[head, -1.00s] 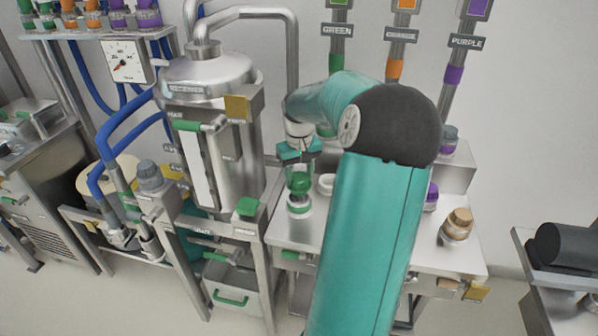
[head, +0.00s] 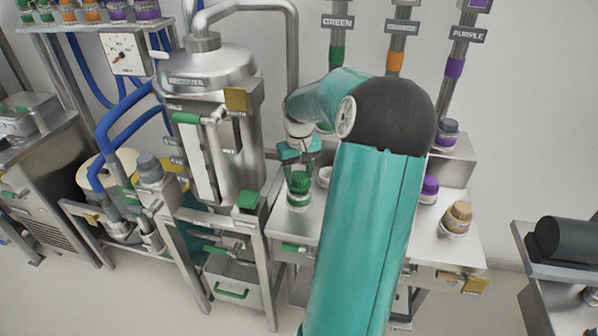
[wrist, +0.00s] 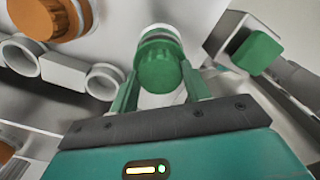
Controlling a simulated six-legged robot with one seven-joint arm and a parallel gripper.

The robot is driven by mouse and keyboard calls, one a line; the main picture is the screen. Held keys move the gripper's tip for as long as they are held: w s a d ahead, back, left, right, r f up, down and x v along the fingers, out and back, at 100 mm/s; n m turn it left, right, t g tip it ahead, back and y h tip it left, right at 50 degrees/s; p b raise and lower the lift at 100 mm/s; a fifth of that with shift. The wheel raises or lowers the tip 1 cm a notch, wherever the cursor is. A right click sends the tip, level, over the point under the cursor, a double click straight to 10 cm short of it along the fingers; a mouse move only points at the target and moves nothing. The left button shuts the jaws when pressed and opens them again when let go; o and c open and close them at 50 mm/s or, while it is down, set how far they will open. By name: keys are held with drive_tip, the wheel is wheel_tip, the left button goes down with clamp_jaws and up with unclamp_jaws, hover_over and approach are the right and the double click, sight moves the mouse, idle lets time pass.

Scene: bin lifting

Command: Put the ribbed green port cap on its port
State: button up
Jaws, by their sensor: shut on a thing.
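The ribbed green port cap (head: 299,183) is between the fingers of my gripper (head: 299,172), on the steel bench. In the wrist view the cap (wrist: 162,70) sits between the two green fingers of my gripper (wrist: 163,85), which are shut on its sides. A pale, round port collar (head: 299,201) is directly under the cap in the head view. The collar also shows just beyond the cap in the wrist view (wrist: 160,33). Cap and collar look lined up and very close or touching; I cannot tell whether the cap is fully seated.
An empty pale ring (head: 324,177) stands right of the cap. A purple cap (head: 429,187) and a tan cap (head: 459,213) are farther right on the bench. My arm hides the bench's middle.

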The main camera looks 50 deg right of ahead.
drive_tip(key=shift+f, duration=1.1)
idle(0.8)
drive_tip(key=o, duration=1.2)
drive_tip(key=shift+o, duration=0.2)
wheel_tip(320, 180, up, 14)
drive_tip(key=shift+f, duration=0.1)
